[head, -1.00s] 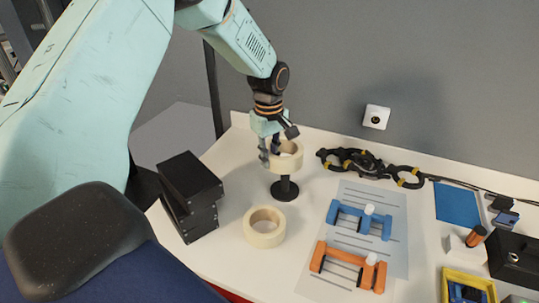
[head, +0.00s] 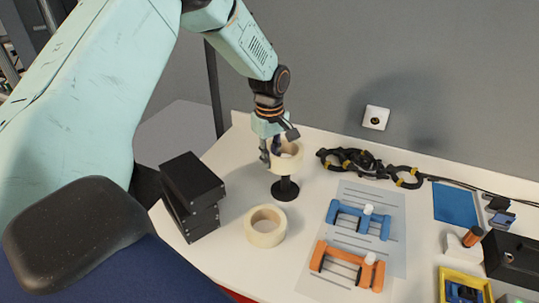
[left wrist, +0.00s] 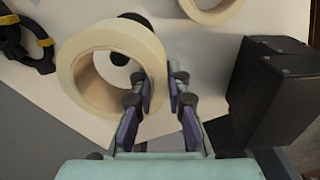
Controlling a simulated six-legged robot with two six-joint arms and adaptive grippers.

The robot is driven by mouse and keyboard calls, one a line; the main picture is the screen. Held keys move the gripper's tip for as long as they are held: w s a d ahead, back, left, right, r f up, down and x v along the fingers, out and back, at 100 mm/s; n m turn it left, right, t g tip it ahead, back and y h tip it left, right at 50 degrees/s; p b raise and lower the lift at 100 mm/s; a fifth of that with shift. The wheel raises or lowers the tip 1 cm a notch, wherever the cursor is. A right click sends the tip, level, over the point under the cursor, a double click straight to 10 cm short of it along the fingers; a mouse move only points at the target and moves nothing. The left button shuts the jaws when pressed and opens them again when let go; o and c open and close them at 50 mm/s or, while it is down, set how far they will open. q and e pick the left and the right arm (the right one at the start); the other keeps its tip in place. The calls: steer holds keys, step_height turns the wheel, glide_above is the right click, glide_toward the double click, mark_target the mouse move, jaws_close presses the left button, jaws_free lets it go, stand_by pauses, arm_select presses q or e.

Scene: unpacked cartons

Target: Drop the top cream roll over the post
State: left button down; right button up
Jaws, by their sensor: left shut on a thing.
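My left gripper (head: 277,150) is shut on the wall of a cream roll (head: 290,163) and holds it level above the black post (head: 285,188). In the left wrist view the fingers (left wrist: 158,82) pinch the right side of the roll (left wrist: 82,88). The post's round base and lower stem show below the roll; its upper part is hidden. Dark parts of the post (left wrist: 120,57) show through the roll's hole, off its centre. I cannot tell whether the post's tip is inside the hole. A second cream roll (head: 279,236) lies flat on the table. My right gripper is not in view.
Stacked black boxes (head: 193,185) stand left of the post. Dark rings with yellow bands (head: 350,162) lie to its right. A grey sheet with blue (head: 345,212) and orange (head: 335,259) brackets lies farther right. Bare white table surrounds the post's base.

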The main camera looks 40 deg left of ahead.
mark_target(271, 169)
arm_select(q)
steer(key=shift+w+d, duration=0.1)
steer(key=shift+f, duration=0.15)
stand_by(0.3)
steer(key=shift+f+b, duration=0.65)
steer(key=shift+f, duration=1.35)
steer(key=c, duration=1.2)
jaws_free()
steer(key=o, duration=0.4)
steer(key=shift+c, duration=0.2)
steer(key=shift+r, duration=0.1)
